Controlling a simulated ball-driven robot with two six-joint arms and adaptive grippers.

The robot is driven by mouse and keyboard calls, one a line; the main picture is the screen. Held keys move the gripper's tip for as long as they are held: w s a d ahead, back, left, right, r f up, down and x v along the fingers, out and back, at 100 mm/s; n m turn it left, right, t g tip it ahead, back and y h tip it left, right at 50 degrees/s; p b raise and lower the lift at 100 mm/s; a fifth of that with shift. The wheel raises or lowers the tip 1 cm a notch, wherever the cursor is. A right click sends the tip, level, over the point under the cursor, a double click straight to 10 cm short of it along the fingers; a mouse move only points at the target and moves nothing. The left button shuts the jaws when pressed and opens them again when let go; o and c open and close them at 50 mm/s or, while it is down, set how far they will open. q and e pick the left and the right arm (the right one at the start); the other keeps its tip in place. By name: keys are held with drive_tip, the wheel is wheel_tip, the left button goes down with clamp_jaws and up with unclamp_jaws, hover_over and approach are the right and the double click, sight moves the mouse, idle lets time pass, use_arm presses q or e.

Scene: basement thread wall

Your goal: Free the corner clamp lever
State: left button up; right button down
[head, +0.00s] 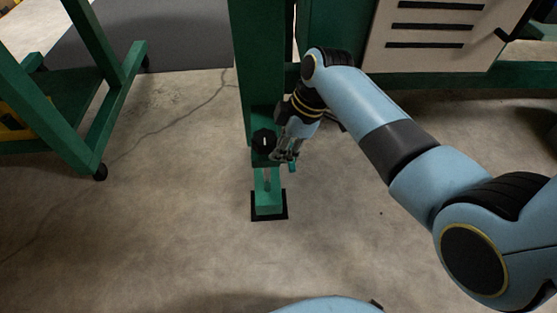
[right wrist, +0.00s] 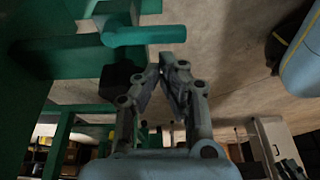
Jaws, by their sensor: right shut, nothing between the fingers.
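The clamp stands at the foot of a green post (head: 257,65), with a green foot block (head: 268,207) on a black plate. A black knob (head: 264,140) sits on its front. A teal bar, which looks like the lever, sticks out to the right in the right wrist view (right wrist: 145,36); a small teal end shows by the fingers in the head view (head: 292,167). My right gripper (head: 283,158) is shut and empty, close beside the clamp. In the right wrist view its fingertips (right wrist: 167,60) are just below the bar; I cannot tell if they touch it. My left gripper is out of view.
A green wheeled frame (head: 85,150) stands at the left. A cabinet with dark slots (head: 425,25) is at the back right. The concrete floor (head: 165,230) is clear in front and to the left of the post.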

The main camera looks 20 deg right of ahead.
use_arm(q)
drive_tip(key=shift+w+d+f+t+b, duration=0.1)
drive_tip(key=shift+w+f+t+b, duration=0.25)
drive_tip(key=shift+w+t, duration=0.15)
use_arm(e)
drive_tip(key=shift+x, duration=0.9)
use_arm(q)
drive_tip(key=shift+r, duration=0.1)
